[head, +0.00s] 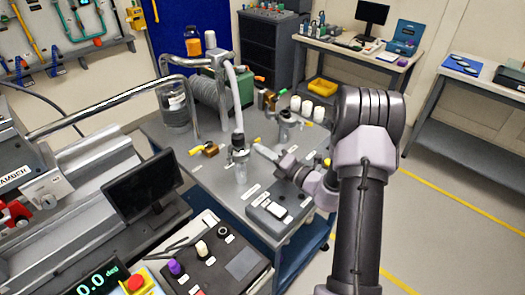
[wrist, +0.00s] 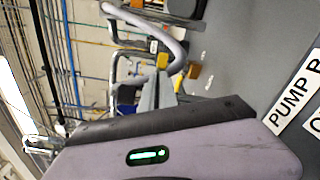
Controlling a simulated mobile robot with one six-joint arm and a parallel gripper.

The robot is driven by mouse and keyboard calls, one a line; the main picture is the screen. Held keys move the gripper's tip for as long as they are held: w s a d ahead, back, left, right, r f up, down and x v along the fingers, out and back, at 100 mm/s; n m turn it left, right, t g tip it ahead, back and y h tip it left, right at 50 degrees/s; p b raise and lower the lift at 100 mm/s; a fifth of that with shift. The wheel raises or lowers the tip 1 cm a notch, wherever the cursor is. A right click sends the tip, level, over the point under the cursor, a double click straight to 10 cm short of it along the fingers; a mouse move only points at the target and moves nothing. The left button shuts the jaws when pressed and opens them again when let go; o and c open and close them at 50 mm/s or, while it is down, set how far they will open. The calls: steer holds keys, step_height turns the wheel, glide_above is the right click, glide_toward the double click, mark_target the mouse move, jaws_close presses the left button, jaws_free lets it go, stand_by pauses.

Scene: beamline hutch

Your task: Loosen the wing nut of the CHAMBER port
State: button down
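A label reading "AMBER", its start cut off, shows on the grey machine (head: 15,175) at the left edge of the head view. A metal fitting (head: 47,190) and a red part (head: 15,212) are beside it. I cannot make out a wing nut there. A pale hose (head: 235,95) ends in a dark fitting (head: 239,148) standing on the pump cart. My gripper (head: 260,150) points left, close to that fitting; contact cannot be judged. In the wrist view, its grey fingers (wrist: 163,92) show beyond the housing. Nothing is clearly held, and the finger gap is unclear.
The cart top (head: 210,175) carries yellow-handled valves (head: 207,150), white cylinders (head: 307,107) and a switch box (head: 268,215). A black monitor (head: 142,185) and metal rails (head: 100,100) stand at left. Wrist view shows a "PUMP B" label (wrist: 295,92). The right floor (head: 450,230) is clear.

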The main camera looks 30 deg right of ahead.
steer(key=shift+n, duration=0.3)
steer(key=shift+n+b, duration=2.85)
steer(key=shift+n, duration=2.85)
steer(key=c, duration=2.1)
jaws_free()
steer(key=o, duration=0.5)
steer(key=shift+c, duration=0.2)
